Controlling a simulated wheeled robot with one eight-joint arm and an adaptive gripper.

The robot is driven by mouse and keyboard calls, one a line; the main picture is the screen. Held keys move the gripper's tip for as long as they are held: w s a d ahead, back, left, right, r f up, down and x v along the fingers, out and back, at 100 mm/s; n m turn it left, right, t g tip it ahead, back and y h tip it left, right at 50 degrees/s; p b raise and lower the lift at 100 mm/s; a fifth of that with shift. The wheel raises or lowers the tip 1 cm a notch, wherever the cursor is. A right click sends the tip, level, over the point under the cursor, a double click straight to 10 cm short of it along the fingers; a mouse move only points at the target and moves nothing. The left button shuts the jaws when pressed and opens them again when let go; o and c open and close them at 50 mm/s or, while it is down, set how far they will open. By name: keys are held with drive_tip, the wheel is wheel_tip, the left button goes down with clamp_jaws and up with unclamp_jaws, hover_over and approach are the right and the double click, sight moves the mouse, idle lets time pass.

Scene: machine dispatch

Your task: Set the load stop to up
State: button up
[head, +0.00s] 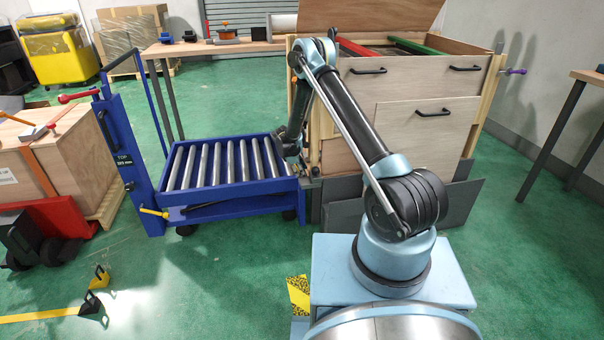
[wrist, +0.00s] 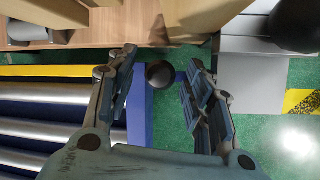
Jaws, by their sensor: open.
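The blue roller cart (head: 235,186) stands left of the wooden crate, its metal rollers bare. In the wrist view its blue end (wrist: 138,115) lies below the left finger, with a yellow bar (wrist: 50,71) along its edge. A dark round knob (wrist: 160,74) shows between my fingertips and appears to belong to the load stop; its lever is mostly hidden. My gripper (wrist: 162,82) is open, with one finger on each side of the knob and no clear contact. In the head view my gripper (head: 291,150) is at the cart's right end, its fingers hard to make out.
The wooden crate (head: 430,125) with drawers stands close to the right of the cart. A wooden bench (head: 215,46) is behind. The cart's blue post (head: 122,150) and a yellow pedal (head: 153,212) are at its left.

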clamp_jaws()
drive_tip(key=shift+w+r, duration=0.1)
drive_tip(key=shift+r, duration=2.8)
unclamp_jaws()
drive_tip(key=v, duration=1.2)
